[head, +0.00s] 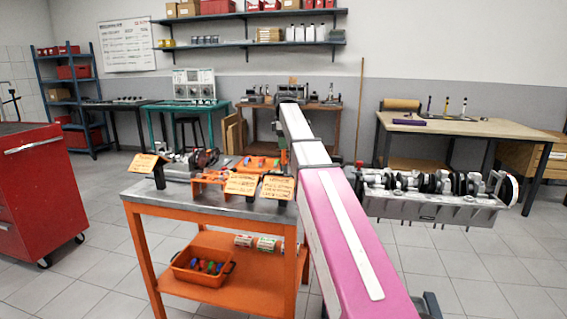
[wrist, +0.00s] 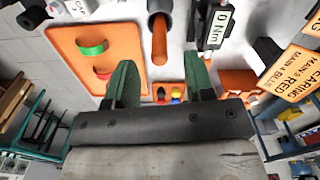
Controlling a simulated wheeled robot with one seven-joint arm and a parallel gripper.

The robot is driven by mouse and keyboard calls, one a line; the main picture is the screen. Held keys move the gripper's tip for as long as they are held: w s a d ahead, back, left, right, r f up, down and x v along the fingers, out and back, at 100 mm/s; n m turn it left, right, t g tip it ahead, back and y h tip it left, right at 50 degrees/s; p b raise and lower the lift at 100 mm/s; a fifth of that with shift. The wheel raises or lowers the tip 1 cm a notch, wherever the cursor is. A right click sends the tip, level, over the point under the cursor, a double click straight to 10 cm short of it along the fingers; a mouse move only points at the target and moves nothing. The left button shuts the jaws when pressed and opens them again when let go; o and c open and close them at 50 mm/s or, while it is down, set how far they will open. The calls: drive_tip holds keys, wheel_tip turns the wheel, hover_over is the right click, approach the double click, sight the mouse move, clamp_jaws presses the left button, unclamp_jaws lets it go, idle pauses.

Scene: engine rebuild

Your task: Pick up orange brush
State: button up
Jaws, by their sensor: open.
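In the wrist view an orange rod-like piece (wrist: 160,40) with a dark round end lies beyond my fingertips. It may be the orange brush, but I see no clear bristles. My gripper (wrist: 160,82) is open, with two green fingers apart and nothing held between them. The orange piece is roughly in line with the gap and not between the fingers. In the head view my pink and white arm reaches over the grey-topped orange cart (head: 165,194), and my gripper is mostly hidden there. I cannot pick out the brush in the head view.
A display reading 0 Nm (wrist: 216,22) is beside the rod. Tent signs (head: 242,184) stand on the cart's front edge. A crankshaft and engine block (head: 430,205) stand right.

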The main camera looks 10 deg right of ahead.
sight(284, 153)
wheel_tip(284, 153, down, 5)
drive_tip(key=shift+f, duration=0.1)
clamp_jaws()
idle(0.4)
wheel_tip(284, 153, up, 10)
drive_tip(key=shift+r, duration=0.1)
idle(0.4)
